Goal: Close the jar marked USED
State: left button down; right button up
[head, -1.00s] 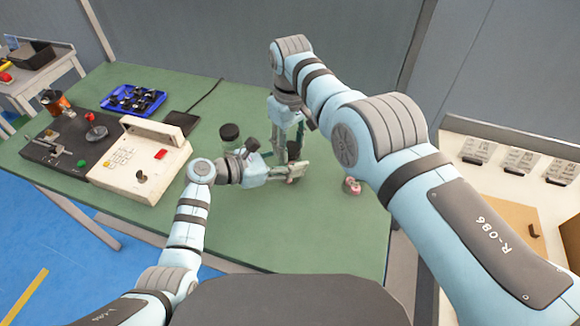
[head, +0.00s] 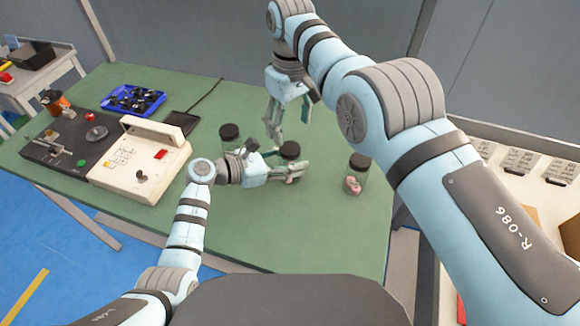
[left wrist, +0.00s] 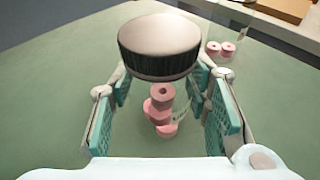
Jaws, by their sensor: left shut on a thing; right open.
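My left gripper (head: 296,172) is shut around a clear glass jar, with a finger on either side. In the left wrist view this jar holds several pink spools (left wrist: 161,112). A dark round lid (left wrist: 159,47) sits on top of the jar; it also shows in the head view (head: 290,149). Whether it is fully tight, I cannot tell. No USED marking is readable. My right gripper (head: 285,122) is open and empty, pointing down above and slightly behind the held jar, apart from its lid.
A dark-lidded jar (head: 230,133) stands behind left of the held one. Another lidded jar (head: 358,170) with pink pieces stands to the right. The winder (head: 135,165) and a blue tray (head: 146,113) are at left. The green table's (head: 270,235) front is clear.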

dwell(0.3)
pick_arm(q)
jog(key=c, duration=0.8)
grip_release()
jog(key=v, duration=1.2)
